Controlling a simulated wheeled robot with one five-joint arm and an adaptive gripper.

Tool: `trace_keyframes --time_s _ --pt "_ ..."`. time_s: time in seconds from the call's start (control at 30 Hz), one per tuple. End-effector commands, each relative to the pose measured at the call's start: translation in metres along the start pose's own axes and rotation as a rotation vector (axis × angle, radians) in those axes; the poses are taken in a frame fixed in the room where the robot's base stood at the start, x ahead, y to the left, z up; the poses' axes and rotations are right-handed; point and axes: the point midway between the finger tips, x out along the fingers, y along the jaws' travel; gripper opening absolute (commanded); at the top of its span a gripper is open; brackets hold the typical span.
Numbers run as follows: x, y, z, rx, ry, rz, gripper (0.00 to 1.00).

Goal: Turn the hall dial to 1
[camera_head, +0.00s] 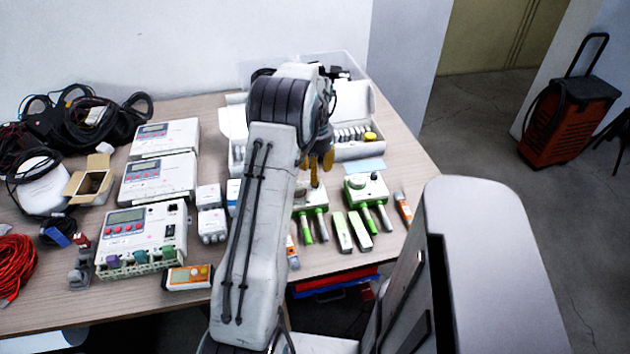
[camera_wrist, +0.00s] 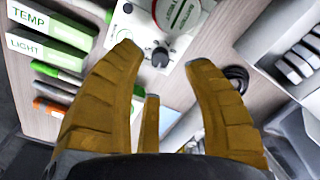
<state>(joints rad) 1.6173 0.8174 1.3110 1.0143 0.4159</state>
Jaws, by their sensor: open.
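A white device with a green edge and a small dark knob stands on the table, right of my gripper in the camera_head view (camera_head: 362,193). I cannot read a hall label or the setting. My gripper (camera_wrist: 163,52) is open and empty, its yellow fingers spread. In the camera_head view my gripper (camera_head: 320,172) hangs above the table, partly hidden by my arm.
Bars marked TEMP (camera_wrist: 48,28) and LIGHT (camera_wrist: 45,52) lie beside the device, with green and orange sticks. A white box (camera_head: 375,148) stands behind. White meters (camera_head: 160,178) and cables fill the table's left. A red trolley (camera_head: 565,115) stands on the floor.

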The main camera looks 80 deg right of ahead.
Motion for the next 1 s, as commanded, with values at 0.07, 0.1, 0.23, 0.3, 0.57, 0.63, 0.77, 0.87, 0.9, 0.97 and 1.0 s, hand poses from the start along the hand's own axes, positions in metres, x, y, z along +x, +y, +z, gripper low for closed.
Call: trace_keyframes --time_s 0.07,0.1,0.23,0.3,0.57,0.63,0.77,0.87,0.9,0.97,1.0 --pt "0.011 0.0 0.0 -0.001 -0.002 0.001 0.45" --pt "0.016 0.0 0.0 -0.001 -0.002 0.001 0.45" --pt "0.029 0.0 0.0 -0.001 -0.002 0.001 0.45" --pt "0.034 0.0 0.0 -0.001 0.0 0.0 0.45" --pt "0.042 0.0 0.0 -0.001 0.001 0.0 0.45" --pt "0.042 0.0 0.0 -0.001 0.001 -0.001 0.45" --pt "0.042 0.0 0.0 -0.002 0.001 0.0 0.45" --pt "0.041 0.0 0.0 -0.002 0.001 0.0 0.41" --pt "0.041 0.0 0.0 -0.002 0.001 0.0 0.38" --pt "0.041 0.0 0.0 -0.002 0.001 0.0 0.32" --pt "0.041 0.0 0.0 -0.002 0.001 0.0 0.29"
